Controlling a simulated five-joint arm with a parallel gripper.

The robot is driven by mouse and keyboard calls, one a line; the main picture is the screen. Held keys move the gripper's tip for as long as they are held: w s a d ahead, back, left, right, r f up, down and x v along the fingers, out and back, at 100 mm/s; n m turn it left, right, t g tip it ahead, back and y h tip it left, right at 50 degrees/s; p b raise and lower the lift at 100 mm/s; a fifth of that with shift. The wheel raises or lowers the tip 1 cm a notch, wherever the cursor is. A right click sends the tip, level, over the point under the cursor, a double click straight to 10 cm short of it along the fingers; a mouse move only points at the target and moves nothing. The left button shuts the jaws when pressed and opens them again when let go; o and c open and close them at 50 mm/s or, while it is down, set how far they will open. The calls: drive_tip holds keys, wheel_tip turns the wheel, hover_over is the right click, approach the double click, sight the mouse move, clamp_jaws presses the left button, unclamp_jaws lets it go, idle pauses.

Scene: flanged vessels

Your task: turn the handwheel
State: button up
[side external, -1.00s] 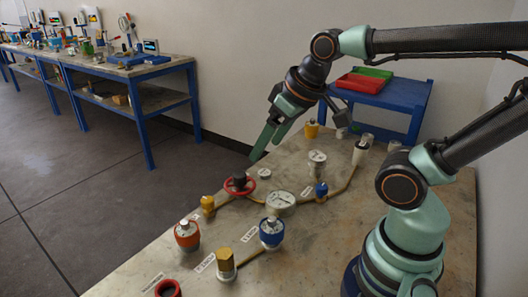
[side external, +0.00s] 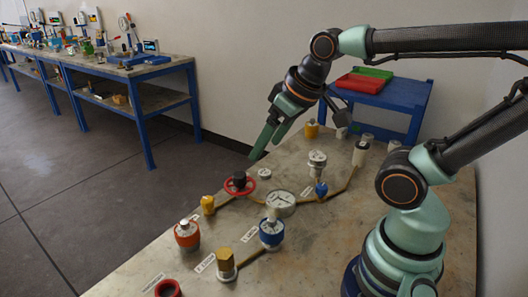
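The red handwheel (side external: 239,187) lies flat on the pale bench, left of its middle, with a dark hub at its centre. My gripper (side external: 265,149) hangs above the bench, tilted down to the left. Its green fingers show a gap between them and hold nothing. In the picture the fingertips are a little above and right of the handwheel, apart from it. How far apart they are in depth is hard to tell.
A round gauge (side external: 280,203) sits right of the handwheel and a yellow fitting (side external: 208,205) to its left, both close. A blue valve (side external: 321,190), a blue-collared vessel (side external: 272,233) and an orange-red one (side external: 187,234) stand around. A blue side table (side external: 395,98) holds trays behind.

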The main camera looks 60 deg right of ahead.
drive_tip(key=n+g, duration=0.3)
drive_tip(key=g, duration=0.3)
hover_over(239, 174)
wheel_tip(239, 174, down, 8)
wheel_tip(239, 174, down, 12)
drive_tip(key=shift+r, duration=0.25)
clamp_jaws()
